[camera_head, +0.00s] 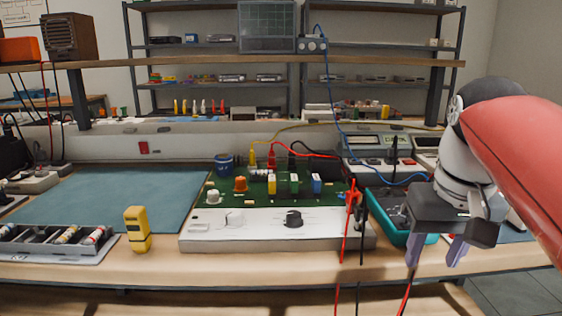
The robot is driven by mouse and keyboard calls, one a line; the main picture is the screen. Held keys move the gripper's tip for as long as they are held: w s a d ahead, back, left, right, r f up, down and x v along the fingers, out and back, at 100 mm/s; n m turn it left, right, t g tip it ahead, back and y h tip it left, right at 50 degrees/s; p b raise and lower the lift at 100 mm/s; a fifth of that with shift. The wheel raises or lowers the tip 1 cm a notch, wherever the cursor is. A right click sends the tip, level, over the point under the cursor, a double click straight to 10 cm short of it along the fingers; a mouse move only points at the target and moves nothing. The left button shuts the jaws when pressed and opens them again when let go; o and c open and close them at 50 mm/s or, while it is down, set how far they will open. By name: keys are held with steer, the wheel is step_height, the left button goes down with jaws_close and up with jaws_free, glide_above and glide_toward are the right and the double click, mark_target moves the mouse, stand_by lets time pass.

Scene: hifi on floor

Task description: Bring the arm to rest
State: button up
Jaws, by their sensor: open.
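My gripper (436,256) hangs at the right of the view, pointing down near the front edge of the workbench (160,270). Its two purple-grey fingers are spread apart, with nothing seen between them. My red and white arm reaches in from the right edge. The gripper is in front of and to the right of a teal tray (375,206), and hides part of it.
A white-fronted circuit board unit (262,240) with knobs stands at the bench middle. Red and black probe leads (345,235) hang over the front edge. A yellow device (137,229) and a parts tray (55,250) are at left. The blue-green mat (100,198) is mostly clear.

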steer(key=s+a+f+t, duration=0.1)
steer(key=s+a+f, duration=0.2)
steer(key=f, duration=0.5)
steer(key=s+a+f+n+t, duration=0.1)
steer(key=s+a+f+t, duration=0.1)
steer(key=f, duration=0.7)
steer(key=shift+s+a+t, duration=0.3)
steer(key=shift+s+a, duration=0.3)
steer(key=shift+a, duration=0.15)
